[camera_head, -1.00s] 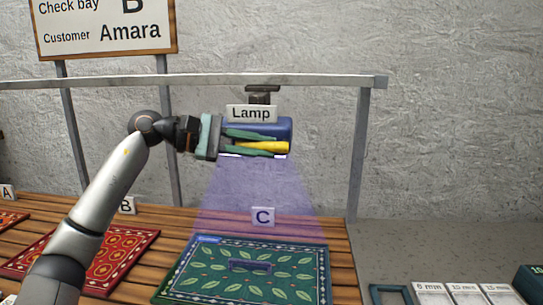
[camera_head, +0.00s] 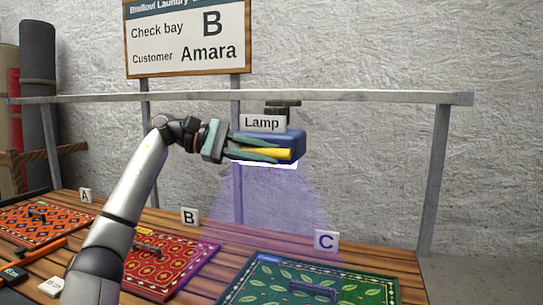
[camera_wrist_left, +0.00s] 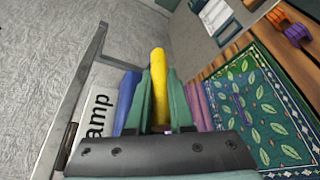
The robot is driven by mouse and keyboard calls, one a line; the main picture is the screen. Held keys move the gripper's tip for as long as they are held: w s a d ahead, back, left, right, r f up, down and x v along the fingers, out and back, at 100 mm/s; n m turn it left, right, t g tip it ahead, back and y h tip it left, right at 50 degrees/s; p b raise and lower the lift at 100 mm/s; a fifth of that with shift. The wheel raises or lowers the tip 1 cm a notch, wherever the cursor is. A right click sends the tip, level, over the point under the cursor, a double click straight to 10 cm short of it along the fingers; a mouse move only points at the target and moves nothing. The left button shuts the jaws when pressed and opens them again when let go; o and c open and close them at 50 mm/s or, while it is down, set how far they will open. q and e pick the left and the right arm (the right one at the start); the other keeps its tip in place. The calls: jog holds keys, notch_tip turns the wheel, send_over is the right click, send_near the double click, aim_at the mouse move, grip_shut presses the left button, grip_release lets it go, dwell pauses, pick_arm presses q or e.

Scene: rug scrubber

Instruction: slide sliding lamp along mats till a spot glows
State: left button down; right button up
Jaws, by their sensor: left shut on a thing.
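The blue sliding lamp (camera_head: 292,146), tagged "Lamp", hangs from a rail (camera_head: 370,98). My left gripper (camera_head: 268,151) is shut on its yellow handle (camera_head: 280,154); the handle also shows between the fingers in the left wrist view (camera_wrist_left: 159,85). The lamp's violet beam falls between the B and C signs, touching the right edge of the red mat (camera_head: 150,250) and the back of the green leaf mat (camera_head: 265,275). An orange mat (camera_head: 25,228) lies by sign A. I see no distinct glowing spot. My right gripper is out of view.
A board (camera_head: 188,38) reads check bay B, customer Amara. Signs A (camera_head: 86,195), B (camera_head: 190,216) and C (camera_head: 326,241) stand behind the mats on the slatted table. Posts hold the rail. Rolled rugs (camera_head: 38,100) stand at far left.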

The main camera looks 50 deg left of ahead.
pick_arm(q)
jog(key=c, duration=0.8)
grip_release()
jog(key=shift+a, duration=0.1)
jog(key=v, duration=1.2)
jog(key=shift+s, duration=0.25)
